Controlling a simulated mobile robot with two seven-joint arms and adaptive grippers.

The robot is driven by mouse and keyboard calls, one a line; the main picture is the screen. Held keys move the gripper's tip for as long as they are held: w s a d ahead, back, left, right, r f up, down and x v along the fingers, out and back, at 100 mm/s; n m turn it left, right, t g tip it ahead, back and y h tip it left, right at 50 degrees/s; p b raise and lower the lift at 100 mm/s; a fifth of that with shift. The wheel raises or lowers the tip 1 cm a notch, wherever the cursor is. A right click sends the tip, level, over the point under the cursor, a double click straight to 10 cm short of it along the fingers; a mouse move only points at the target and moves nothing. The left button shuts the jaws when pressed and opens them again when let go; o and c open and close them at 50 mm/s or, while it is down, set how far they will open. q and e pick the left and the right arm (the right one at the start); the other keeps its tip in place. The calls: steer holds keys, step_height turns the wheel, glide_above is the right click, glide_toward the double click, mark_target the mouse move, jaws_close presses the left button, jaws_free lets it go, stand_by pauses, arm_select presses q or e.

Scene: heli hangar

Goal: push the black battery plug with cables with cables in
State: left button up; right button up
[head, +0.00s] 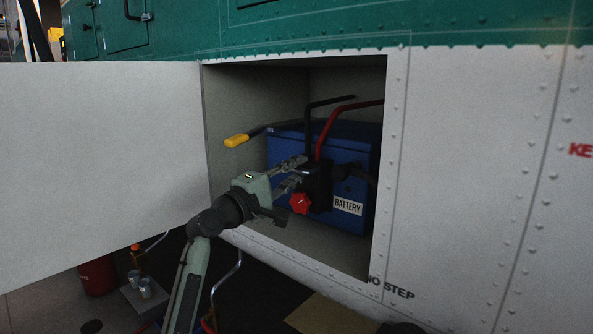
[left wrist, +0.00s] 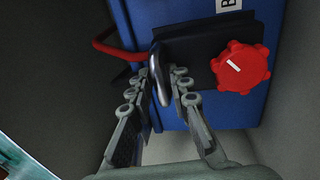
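The black battery plug (head: 318,186) stands at the front face of the blue battery (head: 345,215), inside the open bay. A black cable (head: 310,115) and a red cable (head: 325,130) rise from behind it. Whether the plug is fully seated cannot be told. In the left wrist view, the plug's black body (left wrist: 205,45) has a dark, shiny grip (left wrist: 160,80) standing out of it. My left gripper (head: 298,171) reaches in from the left; in the left wrist view its fingertips (left wrist: 163,76) are closed in on both sides of this grip. My right gripper is out of view.
A red knob (head: 300,203) sits low beside the plug, right of my fingers in the wrist view. A yellow-ended connector (head: 236,140) hangs at the bay's left. The open white door (head: 100,170) stands left.

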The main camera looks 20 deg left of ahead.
arm_select(q)
steer(key=v, duration=1.2)
steer(key=shift+w, duration=0.1)
steer(key=f+m+g, duration=0.1)
steer(key=f, duration=0.4)
steer(key=d+f+m+g+y, duration=0.1)
steer(key=f, duration=0.4)
steer(key=f+m+g+y, duration=0.1)
steer(key=f, duration=0.3)
steer(key=shift+d+f+g, duration=0.25)
steer(key=shift+f+g, duration=0.15)
steer(key=s+d+f+m+g+y, duration=0.1)
steer(key=s+f+m+g, duration=0.15)
steer(key=f, duration=0.65)
steer(key=s+f+m+g+y, duration=0.15)
steer(key=s+f, duration=0.25)
steer(key=f, duration=0.5)
steer(key=s+a+f+m+g+y, duration=0.1)
steer(key=s+f+m+g+y, duration=0.2)
steer(key=s+f, duration=1.8)
steer(key=m+g, duration=0.4)
steer(key=m, duration=0.1)
steer(key=shift+s+m+g+y, duration=0.3)
steer(key=shift+s+g+y, duration=0.05)
steer(key=shift+g, duration=0.05)
steer(key=shift+a, duration=0.1)
